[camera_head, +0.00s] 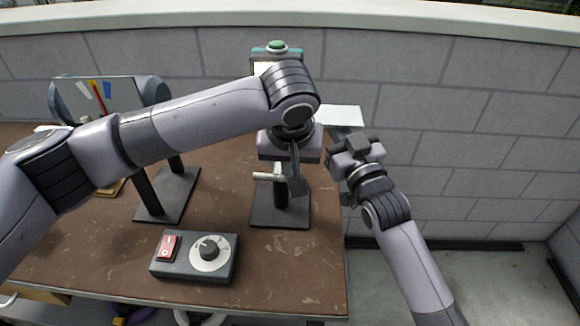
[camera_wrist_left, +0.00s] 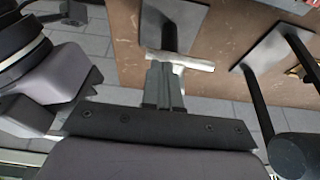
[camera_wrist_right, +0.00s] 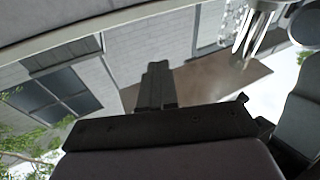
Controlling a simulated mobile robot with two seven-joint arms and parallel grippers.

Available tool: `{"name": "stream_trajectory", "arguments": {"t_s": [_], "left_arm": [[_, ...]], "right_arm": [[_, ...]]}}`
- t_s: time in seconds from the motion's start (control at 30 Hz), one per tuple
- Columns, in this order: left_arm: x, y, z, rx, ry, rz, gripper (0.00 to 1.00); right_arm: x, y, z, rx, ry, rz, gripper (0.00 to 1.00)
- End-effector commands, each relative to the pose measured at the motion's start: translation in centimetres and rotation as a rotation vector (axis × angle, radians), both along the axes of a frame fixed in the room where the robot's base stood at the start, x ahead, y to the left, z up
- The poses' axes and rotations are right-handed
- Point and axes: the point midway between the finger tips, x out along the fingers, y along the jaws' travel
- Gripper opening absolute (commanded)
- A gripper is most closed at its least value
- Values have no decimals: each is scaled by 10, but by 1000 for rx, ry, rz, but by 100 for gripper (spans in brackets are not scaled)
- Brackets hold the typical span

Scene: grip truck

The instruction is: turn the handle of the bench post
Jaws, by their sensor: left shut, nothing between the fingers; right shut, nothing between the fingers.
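The bench post (camera_head: 281,206) stands on a dark square base near the bench's right edge; my left arm hides its upper part. Its pale bar handle (camera_head: 265,177) sticks out to the left, low on the post. My left gripper (camera_head: 297,186) is shut and empty, pointing down right beside the handle. In the left wrist view its fingertips (camera_wrist_left: 164,66) overlap the handle (camera_wrist_left: 182,61); I cannot tell whether they touch. My right gripper (camera_head: 338,158) is shut and empty, off to the right of the post. Its fingers show in the right wrist view (camera_wrist_right: 157,75).
A control box (camera_head: 195,258) with a red switch and a round dial sits at the bench's front. A gauge stand (camera_head: 110,100) stands at the left, partly behind my left arm. A block wall (camera_head: 440,100) runs behind the brown bench (camera_head: 290,275).

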Motion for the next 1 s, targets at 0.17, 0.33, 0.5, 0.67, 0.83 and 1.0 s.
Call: {"name": "stream_trajectory", "arguments": {"t_s": [0.17,0.33,0.5,0.67,0.83,1.0], "left_arm": [[2,1,-11,1,1,1,0],[2,1,-13,0,1,1,0],[2,1,-12,0,1,1,0],[1,-4,-17,-4,4,0,0],[2,-9,-20,-3,3,-1,0],[2,-9,-20,-1,1,0,0]], "right_arm": [[0,0,5,4,-11,1,0],[0,0,5,4,-11,1,0],[0,0,5,4,-11,1,0],[0,0,5,4,-11,1,0],[0,0,5,4,-11,1,0],[0,0,5,4,-11,1,0]]}}
